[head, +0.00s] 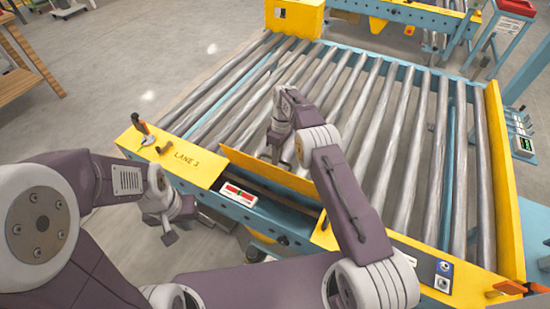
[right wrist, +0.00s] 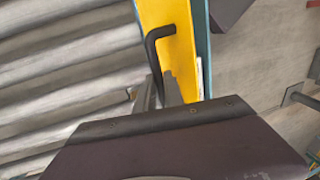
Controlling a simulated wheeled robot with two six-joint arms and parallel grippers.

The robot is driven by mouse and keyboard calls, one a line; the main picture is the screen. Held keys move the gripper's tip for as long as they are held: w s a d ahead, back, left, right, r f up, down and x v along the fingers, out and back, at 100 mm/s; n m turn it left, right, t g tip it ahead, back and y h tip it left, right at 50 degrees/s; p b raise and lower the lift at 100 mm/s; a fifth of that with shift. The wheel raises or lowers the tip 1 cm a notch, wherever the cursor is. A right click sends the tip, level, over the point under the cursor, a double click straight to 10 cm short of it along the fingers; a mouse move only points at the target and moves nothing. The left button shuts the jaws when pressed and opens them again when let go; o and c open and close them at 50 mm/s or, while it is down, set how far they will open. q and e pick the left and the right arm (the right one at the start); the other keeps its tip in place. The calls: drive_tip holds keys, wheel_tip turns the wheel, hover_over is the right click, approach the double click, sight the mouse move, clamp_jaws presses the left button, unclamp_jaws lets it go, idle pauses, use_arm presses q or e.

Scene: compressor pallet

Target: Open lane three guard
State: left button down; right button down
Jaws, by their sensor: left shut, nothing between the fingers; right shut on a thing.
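The lane three guard is a yellow panel (head: 262,170) at the near edge of the roller conveyor, beside the "LANE 3" label (head: 187,158). A dark gap shows between it and the blue front rail. In the right wrist view the guard is a yellow strip (right wrist: 178,50) with a black bent handle (right wrist: 152,48). My right gripper (head: 273,152) reaches over the rollers behind the guard. Its fingers (right wrist: 160,92) are shut on the handle; the grip itself is partly hidden. My left gripper (head: 168,232) is shut and empty, in front of the conveyor's left end.
Metal rollers (head: 385,120) fill the lane. An orange-black lever (head: 142,127) stands on the left yellow plate; another orange handle (head: 510,288) is at the near right. A red-green indicator box (head: 238,193) sits on the front rail. Open floor (head: 90,120) lies left.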

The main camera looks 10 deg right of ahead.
drive_tip(key=shift+s+d+f, duration=0.1)
drive_tip(key=shift+f, duration=0.15)
drive_tip(key=c, duration=1.5)
unclamp_jaws()
drive_tip(key=shift+o, duration=0.2)
drive_tip(key=shift+r, duration=0.25)
drive_tip(key=v, duration=0.2)
drive_tip(key=p+v, duration=0.1)
drive_tip(key=v, duration=0.1)
drive_tip(key=shift+s, duration=0.2)
drive_tip(key=shift+s+d+r, duration=0.15)
drive_tip(key=shift+s, duration=0.1)
drive_tip(key=s+d+r, duration=0.6)
drive_tip(key=s+d, duration=0.1)
drive_tip(key=d, duration=0.1)
